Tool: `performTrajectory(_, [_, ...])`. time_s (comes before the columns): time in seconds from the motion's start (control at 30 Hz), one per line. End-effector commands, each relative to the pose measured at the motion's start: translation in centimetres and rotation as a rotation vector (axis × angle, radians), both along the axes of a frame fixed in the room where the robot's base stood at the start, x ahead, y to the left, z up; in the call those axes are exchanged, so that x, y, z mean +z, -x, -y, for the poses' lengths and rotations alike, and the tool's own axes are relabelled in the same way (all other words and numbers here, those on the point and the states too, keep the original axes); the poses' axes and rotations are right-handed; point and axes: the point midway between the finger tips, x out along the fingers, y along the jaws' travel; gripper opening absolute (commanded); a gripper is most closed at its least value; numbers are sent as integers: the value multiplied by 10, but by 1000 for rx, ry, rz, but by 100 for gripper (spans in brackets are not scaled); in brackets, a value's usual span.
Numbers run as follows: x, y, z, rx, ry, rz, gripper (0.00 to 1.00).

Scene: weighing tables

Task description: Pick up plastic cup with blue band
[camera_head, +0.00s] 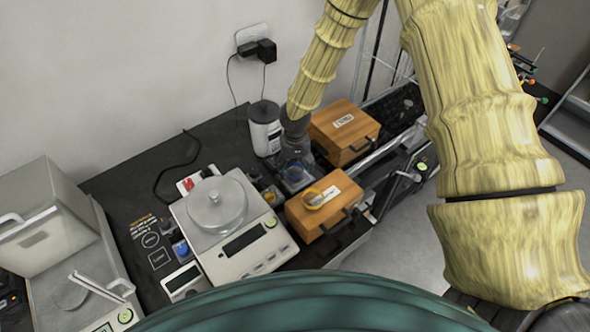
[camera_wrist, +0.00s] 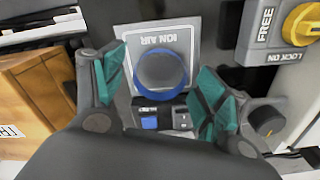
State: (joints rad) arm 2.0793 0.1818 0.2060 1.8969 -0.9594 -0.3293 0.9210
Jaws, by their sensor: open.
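The plastic cup with a blue band (camera_wrist: 163,72) shows from above in the wrist view as a blue ring with a greyish inside. It appears in front of a grey panel marked ION AIR. In the head view it is a small blue-ringed shape (camera_head: 294,172) below my gripper (camera_head: 297,155), partly hidden. My gripper (camera_wrist: 162,82) is open, with one teal-padded finger on each side of the cup in the wrist view. Gaps show between the pads and the cup, and I cannot tell the height between them.
A balance (camera_head: 255,257) with a round metal cover stands left of the cup. A white canister (camera_head: 265,130) stands behind it. Two wooden boxes (camera_head: 345,132) (camera_head: 323,203) are to the right, the nearer with a yellow ring (camera_head: 318,196) on top. A yellow knob (camera_wrist: 303,22) is close by.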

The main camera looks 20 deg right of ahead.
Motion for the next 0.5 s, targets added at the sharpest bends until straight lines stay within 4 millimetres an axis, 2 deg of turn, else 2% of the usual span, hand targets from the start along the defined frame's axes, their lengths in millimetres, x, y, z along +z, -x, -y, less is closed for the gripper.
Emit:
performTrajectory(0.4, [-8,0,0,1,0,0,72])
performTrajectory(0.5, [-8,0,0,1,0,0,54])
